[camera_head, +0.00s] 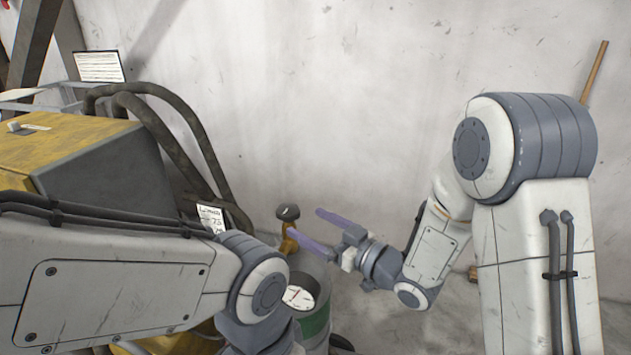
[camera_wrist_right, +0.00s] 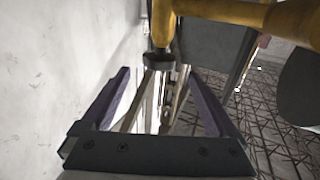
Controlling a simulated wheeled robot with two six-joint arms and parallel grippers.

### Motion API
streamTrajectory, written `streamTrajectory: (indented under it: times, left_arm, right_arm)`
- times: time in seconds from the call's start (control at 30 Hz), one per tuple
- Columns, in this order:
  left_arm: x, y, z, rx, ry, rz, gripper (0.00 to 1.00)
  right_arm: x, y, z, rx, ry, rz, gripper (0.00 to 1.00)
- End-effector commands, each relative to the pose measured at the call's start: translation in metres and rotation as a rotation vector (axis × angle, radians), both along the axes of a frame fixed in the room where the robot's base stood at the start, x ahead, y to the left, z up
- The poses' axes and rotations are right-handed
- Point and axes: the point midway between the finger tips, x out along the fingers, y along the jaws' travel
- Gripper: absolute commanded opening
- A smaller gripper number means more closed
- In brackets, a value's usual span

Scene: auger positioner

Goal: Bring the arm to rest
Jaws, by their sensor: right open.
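My right arm (camera_head: 545,230) comes in from the right in the head view. Its gripper (camera_head: 304,226) has two purple fingers spread apart and pointing left, with nothing held between them. In the right wrist view, the open gripper (camera_wrist_right: 160,78) faces a yellow valve (camera_wrist_right: 225,12) with a dark knob (camera_wrist_right: 160,60). The knob shows in line with the gap between the fingertips; whether it lies between them or beyond is hard to tell. My left arm (camera_head: 120,280) crosses the lower left; its gripper is out of view.
A gas cylinder (camera_head: 316,325) with a round gauge (camera_head: 300,291) stands below the right gripper. A yellow and black machine (camera_head: 85,150) with thick dark hoses (camera_head: 200,140) fills the left.

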Motion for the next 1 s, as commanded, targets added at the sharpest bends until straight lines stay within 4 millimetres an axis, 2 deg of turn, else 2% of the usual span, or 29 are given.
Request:
streamTrajectory:
  times: [0.17, 0.67, 1.0]
  left_arm:
    - [0.000, 0.000, 0.006, 0.000, 0.000, 0.000, 0.90]
    - [0.000, 0.000, 0.037, 0.000, 0.000, 0.000, 0.90]
    - [0.000, 0.000, 0.048, 0.000, 0.000, 0.000, 0.90]
  right_arm:
    - [0.008, 0.011, 0.001, 0.000, 0.000, 0.003, 0.94]
    - [0.068, 0.083, 0.003, 0.000, 0.000, 0.003, 0.94]
    - [0.065, 0.082, 0.001, 0.000, 0.000, 0.116, 0.94]
